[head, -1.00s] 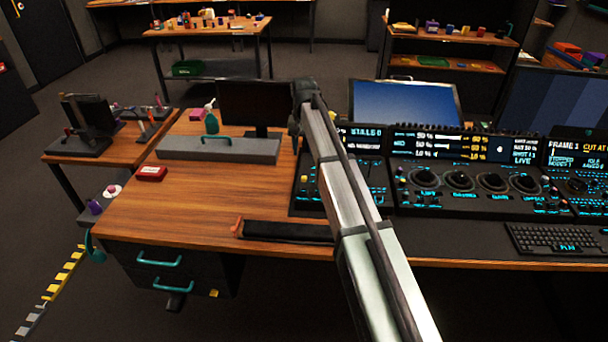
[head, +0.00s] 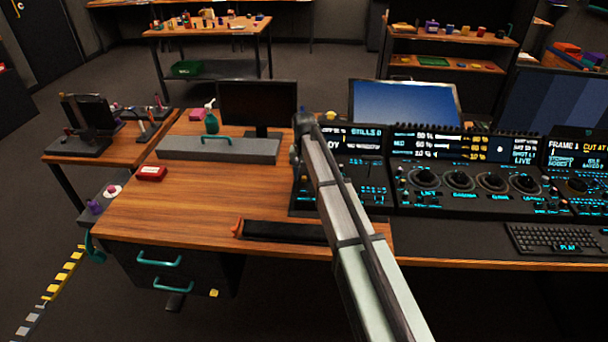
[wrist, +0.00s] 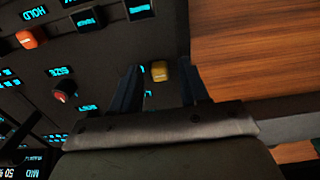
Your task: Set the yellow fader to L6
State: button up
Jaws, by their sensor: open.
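The yellow fader cap (wrist: 160,71) shows in the wrist view on the dark panel (wrist: 105,50), near the panel's wooden edge. My gripper (wrist: 158,84) is open, with one dark finger on each side of the cap in the picture. A gap shows between the cap and each finger. I cannot tell how far the fingertips are above the panel. I cannot make out an L6 mark. In the head view my arm hides the gripper, and I cannot clearly pick out the yellow cap there.
An orange cap (wrist: 31,37) and a red-tipped knob (wrist: 64,96) sit on the panel left of my fingers. Lit screens (head: 450,147) and trackballs (head: 459,180) lie right of my arm.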

jog(key=shift+c, duration=0.3)
grip_shut()
dwell(0.3)
